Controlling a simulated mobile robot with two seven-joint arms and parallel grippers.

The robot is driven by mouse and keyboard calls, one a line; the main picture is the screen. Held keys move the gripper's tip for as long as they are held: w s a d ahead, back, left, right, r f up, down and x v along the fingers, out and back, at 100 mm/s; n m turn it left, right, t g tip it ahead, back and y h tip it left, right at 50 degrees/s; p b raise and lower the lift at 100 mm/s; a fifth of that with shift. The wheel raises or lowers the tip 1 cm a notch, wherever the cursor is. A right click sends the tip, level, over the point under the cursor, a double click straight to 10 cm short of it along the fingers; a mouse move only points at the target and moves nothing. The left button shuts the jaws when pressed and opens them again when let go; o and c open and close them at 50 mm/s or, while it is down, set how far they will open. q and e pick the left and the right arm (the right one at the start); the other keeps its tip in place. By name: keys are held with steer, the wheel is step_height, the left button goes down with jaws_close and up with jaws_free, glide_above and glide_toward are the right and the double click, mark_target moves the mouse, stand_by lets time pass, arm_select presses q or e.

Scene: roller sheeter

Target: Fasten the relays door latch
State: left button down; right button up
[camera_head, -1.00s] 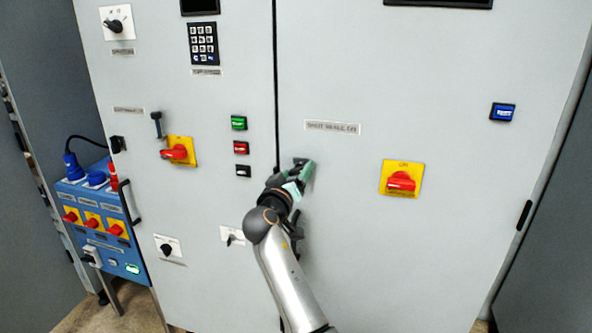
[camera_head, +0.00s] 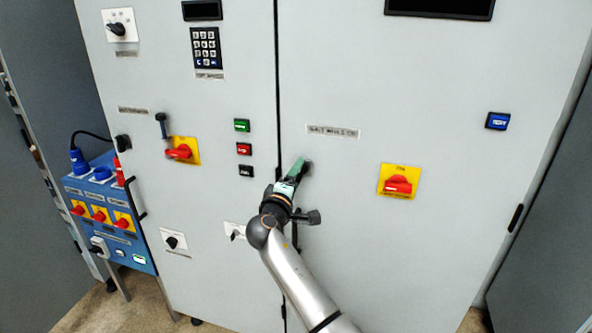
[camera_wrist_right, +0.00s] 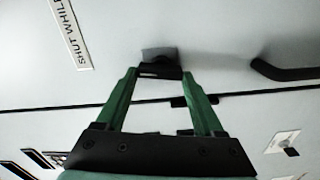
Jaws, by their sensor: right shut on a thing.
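The relays door latch (camera_wrist_right: 160,71) is a small dark piece with a grey plate behind it, on the right-hand cabinet door close to the door seam. My right gripper (camera_wrist_right: 159,73) has its two green fingers on either side of the dark piece and is shut on it. In the head view my right gripper (camera_head: 302,165) points up at the door, just right of the seam, and mostly hides the latch. A small dark piece (camera_wrist_right: 180,101) sits at the seam in the wrist view, below the latch. My left gripper is not in view.
A black bar handle (camera_wrist_right: 285,71) stands out from the door near the latch. A red switch on a yellow plate (camera_head: 399,181) is to the right. Green, red and black buttons (camera_head: 244,149) are left of the seam. A blue socket box (camera_head: 110,225) stands far left.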

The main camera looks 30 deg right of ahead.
steer(key=shift+n+p, duration=0.55)
steer(key=shift+n, duration=0.55)
steer(key=o, duration=1.4)
steer(key=shift+f, duration=0.1)
